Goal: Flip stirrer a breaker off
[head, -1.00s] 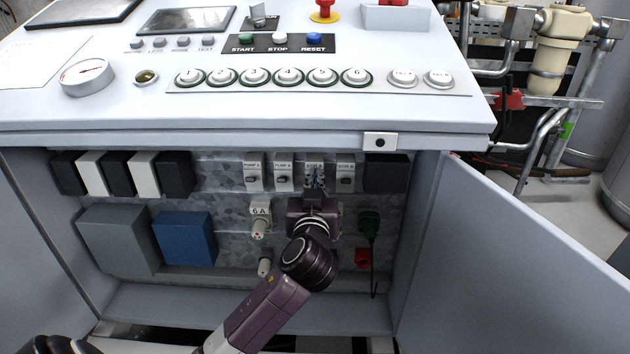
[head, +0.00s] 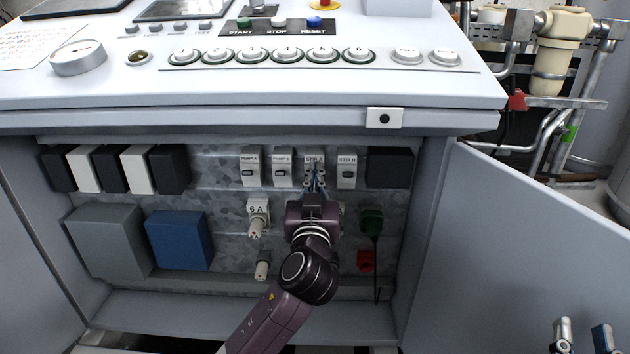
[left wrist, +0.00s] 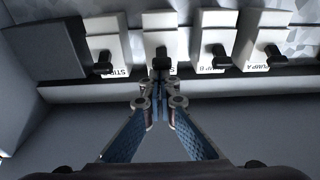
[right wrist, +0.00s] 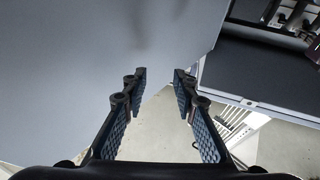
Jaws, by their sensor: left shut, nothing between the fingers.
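The stirrer A breaker (head: 314,162) is a white block labelled STIR A in the upper row of the open cabinet. My left gripper (head: 316,187) is in front of it, fingers shut and empty, hiding its lower part in the head view. In the left wrist view the same breaker (left wrist: 163,42) has a dark lever just beyond the shut fingertips (left wrist: 160,85). I cannot tell whether they touch, nor the lever's position. My right gripper (right wrist: 159,75) is open and empty; its fingertips also show at the lower right of the head view (head: 584,333).
The stirrer B breaker (head: 347,168) is close on the right, the pump B breaker (head: 283,165) and pump A breaker (head: 250,165) on the left. The console edge (head: 230,120) overhangs the cabinet. The open cabinet door (head: 530,240) stands on the right.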

